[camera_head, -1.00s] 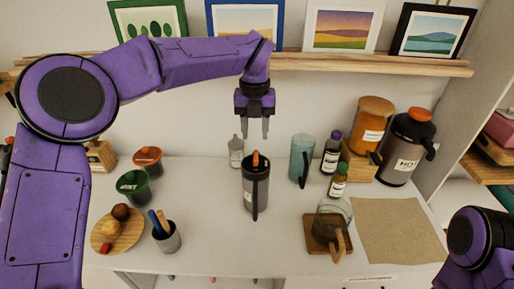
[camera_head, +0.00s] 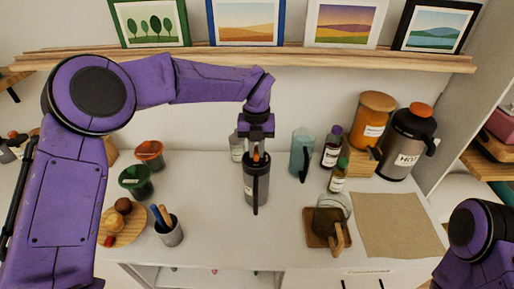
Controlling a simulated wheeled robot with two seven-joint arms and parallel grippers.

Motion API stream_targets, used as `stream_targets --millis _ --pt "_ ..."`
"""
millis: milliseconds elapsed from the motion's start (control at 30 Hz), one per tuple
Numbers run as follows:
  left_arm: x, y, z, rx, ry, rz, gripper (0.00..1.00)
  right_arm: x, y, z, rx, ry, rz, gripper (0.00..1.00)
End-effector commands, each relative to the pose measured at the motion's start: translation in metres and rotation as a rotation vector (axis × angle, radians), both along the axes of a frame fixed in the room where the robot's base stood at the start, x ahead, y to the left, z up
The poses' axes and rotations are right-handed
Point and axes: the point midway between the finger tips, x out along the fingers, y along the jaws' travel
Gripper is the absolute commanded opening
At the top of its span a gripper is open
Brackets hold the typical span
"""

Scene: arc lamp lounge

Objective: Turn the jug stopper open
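The grey jug (camera_head: 256,188) stands upright in the middle of the white counter, its dark handle facing me. Its orange stopper (camera_head: 256,157) shows at the top. My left gripper (camera_head: 257,154) points straight down over the jug, with its fingertips at the height of the stopper, one on each side. The fingers look apart, with no clear contact on the stopper. The gripper partly hides the jug's top. My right gripper is out of view; only part of my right arm shows at the lower right.
A pale bottle (camera_head: 237,147) stands close behind the jug, left of it. A teal jug (camera_head: 301,153) and dark bottles (camera_head: 332,148) stand to its right. A pen cup (camera_head: 169,231) is at front left. A large HOT jug (camera_head: 405,145) stands at the back right.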

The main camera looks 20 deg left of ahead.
Motion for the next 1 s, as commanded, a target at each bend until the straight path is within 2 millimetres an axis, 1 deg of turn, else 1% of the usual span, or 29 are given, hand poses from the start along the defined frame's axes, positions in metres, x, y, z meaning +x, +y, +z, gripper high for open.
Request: stream_targets --millis 167,367,567,1000 --pt "0.0 0.0 -0.001 -0.001 0.001 0.02 0.0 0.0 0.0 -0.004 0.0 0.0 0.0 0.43" --pt "0.0 0.0 -0.003 -0.003 0.0 0.106 0.0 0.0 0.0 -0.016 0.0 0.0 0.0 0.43" --pt "0.001 0.0 -0.004 -0.004 -0.001 0.261 0.0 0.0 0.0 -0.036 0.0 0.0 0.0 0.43" --pt "0.001 0.0 -0.004 -0.003 -0.003 0.68 0.0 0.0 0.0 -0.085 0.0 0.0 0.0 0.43"
